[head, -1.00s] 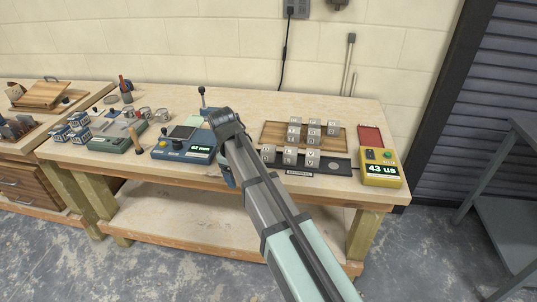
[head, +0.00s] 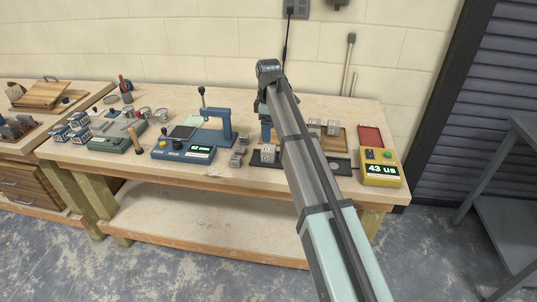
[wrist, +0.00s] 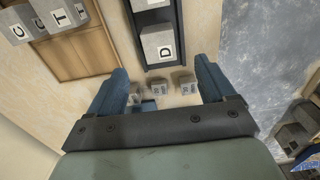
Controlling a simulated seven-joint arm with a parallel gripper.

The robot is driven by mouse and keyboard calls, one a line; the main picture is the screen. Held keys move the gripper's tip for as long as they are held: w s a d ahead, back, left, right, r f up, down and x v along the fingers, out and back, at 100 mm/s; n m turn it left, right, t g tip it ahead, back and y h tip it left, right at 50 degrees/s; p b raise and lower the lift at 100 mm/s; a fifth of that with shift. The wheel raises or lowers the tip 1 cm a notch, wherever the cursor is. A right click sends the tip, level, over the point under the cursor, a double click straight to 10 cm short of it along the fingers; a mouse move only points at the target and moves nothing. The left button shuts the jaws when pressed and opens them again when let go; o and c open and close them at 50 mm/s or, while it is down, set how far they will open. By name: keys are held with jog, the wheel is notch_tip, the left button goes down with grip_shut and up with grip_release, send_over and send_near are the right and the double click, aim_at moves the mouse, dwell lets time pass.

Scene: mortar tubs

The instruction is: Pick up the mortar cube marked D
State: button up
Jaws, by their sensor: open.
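The mortar cube marked D (wrist: 158,47) is grey with a white label and shows upright in the wrist view. It stands at the end of a dark strip (wrist: 180,25), near the row of small grey pieces. In the head view the cube (head: 266,154) is at the left end of that strip, just below my gripper (head: 265,122). In the wrist view the open blue fingers of my gripper (wrist: 162,70) lie to either side of and below the cube's picture, apart from it. The space between them holds nothing.
Cubes marked C (wrist: 20,31) and T (wrist: 60,18) stand on the wooden board (wrist: 83,53). Another cube (wrist: 147,4) is beside D on the strip. Several small grey pieces (head: 238,153) and a blue press (head: 226,125) stand left. A yellow meter (head: 380,168) is right.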

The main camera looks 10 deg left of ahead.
aim_at(268, 148)
jog(key=shift+f, duration=4.7)
jog(key=c, duration=1.4)
